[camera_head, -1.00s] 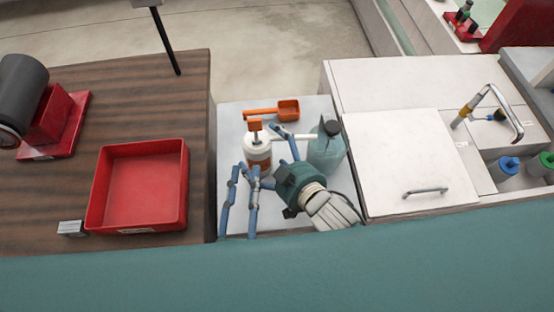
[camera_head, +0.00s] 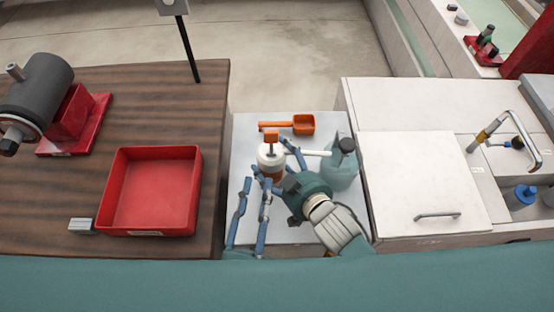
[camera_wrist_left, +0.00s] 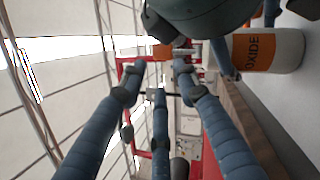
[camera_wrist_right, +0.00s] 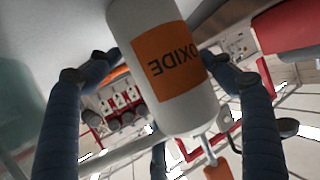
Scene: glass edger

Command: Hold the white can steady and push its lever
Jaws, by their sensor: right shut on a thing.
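The white can (camera_head: 268,166) with an orange label stands upright on the pale worktop, its orange lever (camera_head: 271,136) on top and a white spout pointing right. My right gripper (camera_head: 278,162) is shut on the can from the near right side. In the right wrist view the can (camera_wrist_right: 165,65) sits between its blue fingers, upside down in the picture. My left gripper (camera_head: 255,178) is open and empty, just left of the can at the near side. In the left wrist view its fingers are spread, and the orange lever (camera_wrist_left: 163,52) shows beyond and between the fingertips.
A teal bottle (camera_head: 341,172) with a dark cap stands close right of the can. An orange scoop (camera_head: 290,125) lies behind it. A red tray (camera_head: 197,200) sits on the wooden counter at left. A white lid with a handle (camera_head: 437,216) is at right.

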